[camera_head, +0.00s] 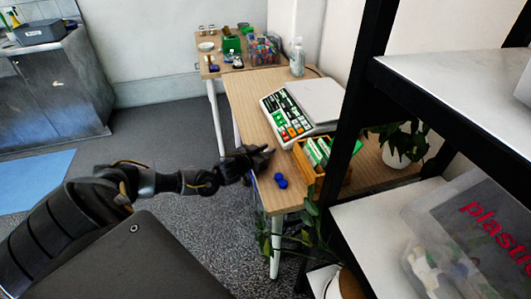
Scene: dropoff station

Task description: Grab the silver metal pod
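My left arm comes in from the left, and its dark gripper (262,154) is at the left edge of the near wooden table (249,96), by the scale and the wooden box. The gripper is small and dark here, so I cannot tell whether its fingers are open or shut. I cannot make out a silver metal pod; it may be too small to see or hidden by the gripper. Small blue objects (281,181) lie on the table just in front of the gripper. My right gripper is not in view.
A scale with a keypad (287,116) and a wooden box of green-and-white packs (308,168) stand on the table. A black-framed shelf (345,135) rises close on the right, with a plant (403,142) behind it. Open floor (160,135) lies left of the table.

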